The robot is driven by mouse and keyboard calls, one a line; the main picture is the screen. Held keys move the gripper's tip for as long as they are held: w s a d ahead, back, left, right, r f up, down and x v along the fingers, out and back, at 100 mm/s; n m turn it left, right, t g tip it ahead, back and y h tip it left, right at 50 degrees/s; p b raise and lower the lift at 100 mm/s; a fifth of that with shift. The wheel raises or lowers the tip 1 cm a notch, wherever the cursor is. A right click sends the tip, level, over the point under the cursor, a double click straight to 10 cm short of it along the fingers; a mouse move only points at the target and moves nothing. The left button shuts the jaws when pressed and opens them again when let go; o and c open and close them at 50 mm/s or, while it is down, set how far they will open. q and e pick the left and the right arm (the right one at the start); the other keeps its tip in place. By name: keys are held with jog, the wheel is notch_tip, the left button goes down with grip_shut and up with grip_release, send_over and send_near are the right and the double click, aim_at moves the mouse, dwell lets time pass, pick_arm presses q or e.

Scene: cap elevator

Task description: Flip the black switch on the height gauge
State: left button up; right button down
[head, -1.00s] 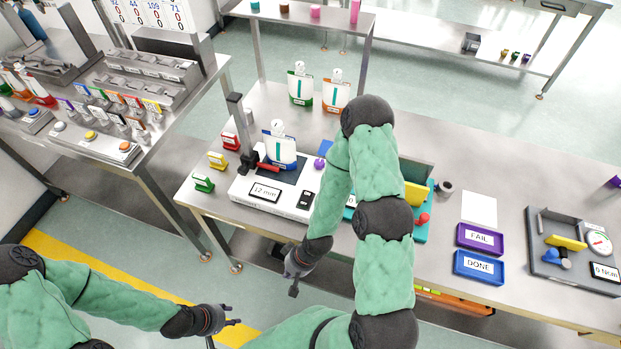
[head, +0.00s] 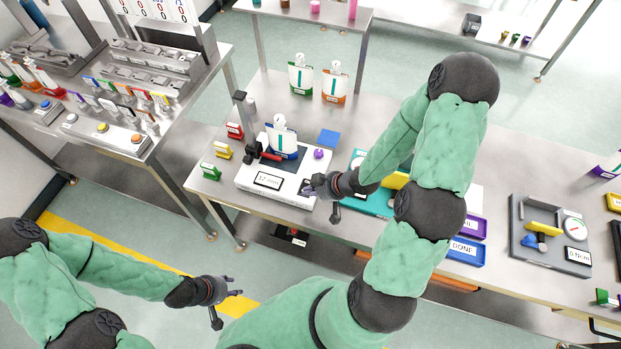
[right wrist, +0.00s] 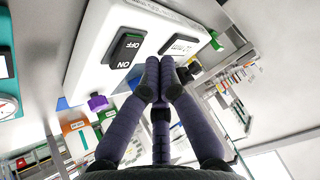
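The height gauge (head: 247,186) is a white base with a display and upright column on the table. Its black switch (right wrist: 122,52), marked ON and OFF, shows clearly in the right wrist view; I cannot tell which side is pressed. In the head view the switch (head: 305,187) is partly hidden by my right gripper (head: 322,198). That gripper's two upper fingers are close together, with the thumb hanging apart below. In the right wrist view the fingertips (right wrist: 159,78) lie just right of the switch's ON end; contact is unclear. My left gripper (head: 226,300) is open and empty, away from the table.
A white-and-blue bottle (head: 282,138) stands on the gauge, with a purple knob (head: 318,154) nearby. Small red, yellow and green blocks line its left side. A teal fixture (head: 368,203) stands right of it, partly behind my right arm. Two bottles stand at the back.

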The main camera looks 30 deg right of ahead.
jog(key=s+d+r+n+t, duration=0.1)
jog(key=d+r+n, duration=0.4)
jog(key=d+r, duration=0.1)
jog(key=shift+s+d+r, duration=0.2)
jog(key=shift+s+r, duration=0.15)
jog(key=shift+r, duration=0.5)
jog(key=b+x, duration=0.5)
jog(key=x, duration=0.5)
jog(key=shift+w+f, duration=0.2)
jog(key=shift+f, duration=0.05)
notch_tip(320, 180, down, 2)
jog(key=shift+d+f+b, duration=0.1)
jog(key=shift+d+b, duration=0.1)
jog(key=shift+b, duration=0.5)
jog(key=shift+w+d+f, duration=0.1)
jog(key=shift+w+f, duration=0.05)
jog(key=shift+f, duration=0.45)
